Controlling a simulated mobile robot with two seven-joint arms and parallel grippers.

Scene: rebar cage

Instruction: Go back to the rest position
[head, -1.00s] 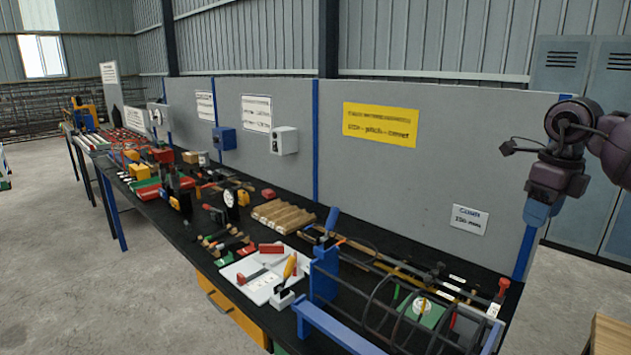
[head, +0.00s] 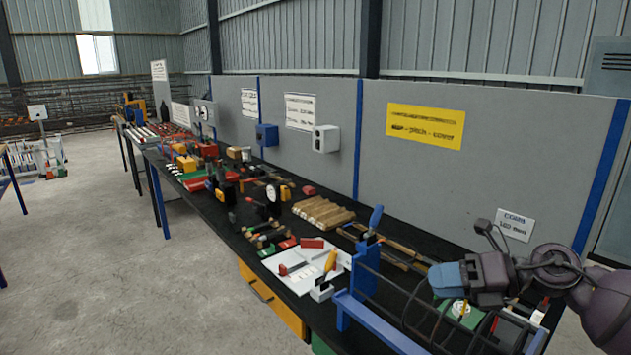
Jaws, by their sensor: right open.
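My right arm comes in from the lower right. Its gripper (head: 447,279), with blue fingers, is open and points left above the near right end of the workbench (head: 222,262). Nothing shows between its fingers. The dark rebar cage (head: 395,305) lies below it, held at its left end by a blue upright stand (head: 364,280). My arm and gripper hide part of the cage and of the green block (head: 462,314). I cannot tell how much height separates the gripper from the cage. My left gripper is not in view.
A white board (head: 305,265) with small tools lies left of the stand, with wooden strips (head: 322,213) behind it. A grey panel (head: 340,110) with a yellow sign (head: 425,126) backs the bench.

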